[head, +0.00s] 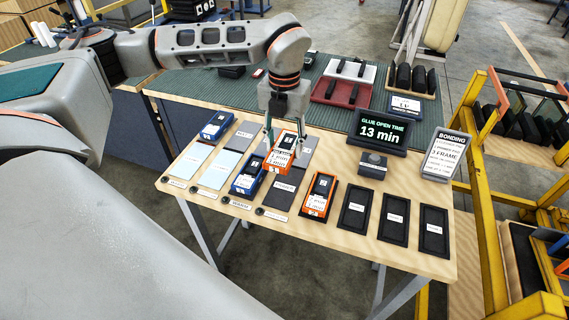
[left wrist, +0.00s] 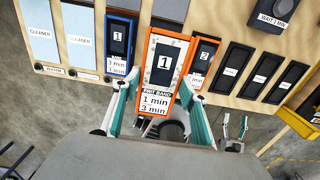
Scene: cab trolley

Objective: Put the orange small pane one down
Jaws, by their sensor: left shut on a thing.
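My left gripper (head: 285,138) is shut on an orange-framed small pane (head: 281,152) with a black face marked 1 and a white label. In the left wrist view the pane (left wrist: 163,64) sits between the teal fingers (left wrist: 160,100) and looks larger than its neighbours, apparently held above the table. A second orange pane (head: 319,194), marked 2, lies on the wooden table (head: 335,240). Three black rectangular places (head: 355,208) lie in a row to its right. My right gripper (left wrist: 235,128) shows small in the left wrist view, fingers apart and empty.
Blue panes (head: 248,176) lie left of the held pane, among light-blue cleaner pads (head: 192,158) and dark grey pads (head: 284,189). Behind stand a glue timer (head: 380,131) reading 13 min, a grey button box (head: 373,164) and a bonding sign (head: 445,155). A yellow frame (head: 485,230) borders the right.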

